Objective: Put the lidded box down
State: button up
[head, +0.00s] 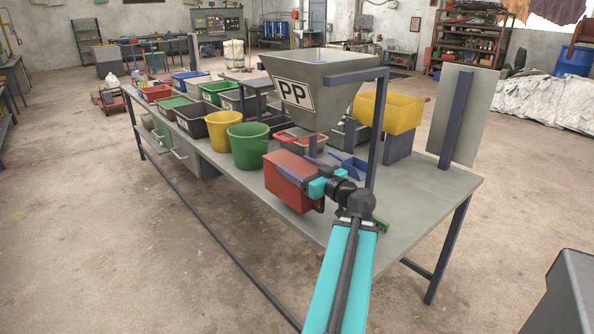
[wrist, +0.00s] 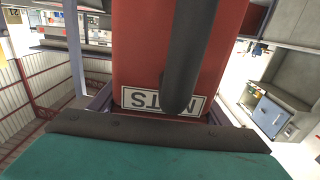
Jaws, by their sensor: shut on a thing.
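The lidded box is red (head: 286,190) and shows near the middle of the head view, over the front part of the grey workbench (head: 428,205). My gripper (head: 322,180) is shut on it from the right side. From this angle I cannot tell whether its underside touches the bench top. In the wrist view the red box (wrist: 143,45) fills the middle, with a white label (wrist: 133,98) whose lettering is upside down. A dark bar (wrist: 187,60) crosses in front and hides part of the label. The fingertips' contact is mostly hidden.
A green bucket (head: 249,148) stands just left of the box, with a yellow bucket (head: 223,132) beyond it.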

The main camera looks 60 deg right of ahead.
jog(key=b, duration=0.4)
jog(key=shift+d+f+b, duration=0.1)
jog(key=shift+f+b, duration=0.05)
jog(key=shift+b, duration=0.25)
jog(key=b, duration=0.5)
jog(key=shift+s+a+b, duration=0.25)
jog(key=shift+b, duration=0.05)
jog(key=a+b, duration=0.1)
jog(key=b, duration=0.5)
jog(key=shift+s, duration=0.35)
jog(key=shift+s+a+r+b, duration=0.15)
jog(key=shift+a+r+b, duration=0.2)
jog(key=shift+b, duration=0.7)
